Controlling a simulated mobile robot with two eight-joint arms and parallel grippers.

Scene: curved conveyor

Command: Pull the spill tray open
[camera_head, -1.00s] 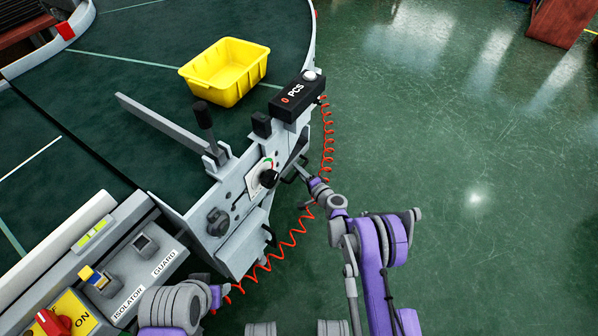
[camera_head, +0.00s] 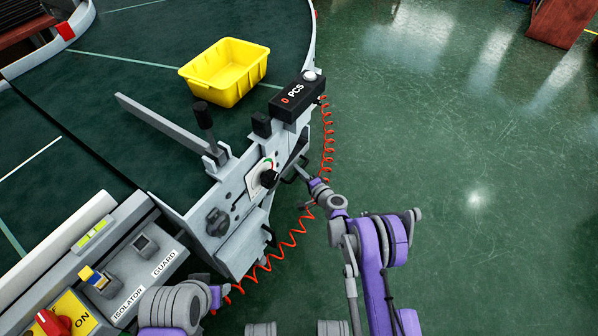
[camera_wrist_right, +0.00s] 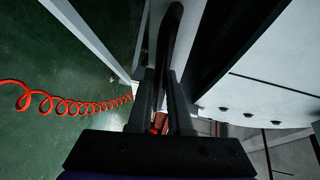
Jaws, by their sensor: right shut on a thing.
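My right gripper (camera_head: 299,172) reaches the side of the conveyor frame, below the black PCS counter box. In the right wrist view its two dark fingers (camera_wrist_right: 166,100) are shut on a black bar-like handle (camera_wrist_right: 172,30), which runs away between them. I take this handle to be the spill tray's; the tray body cannot be made out in either view. My left gripper (camera_head: 222,293) is low at the left, beside the control panel. Its fingers are too small and partly hidden to tell their state.
The conveyor's side plate (camera_head: 235,258) carries knobs and a lever. A red coiled hose (camera_head: 296,238) hangs close to my right gripper. A yellow bin (camera_head: 225,72) sits on the green belt.

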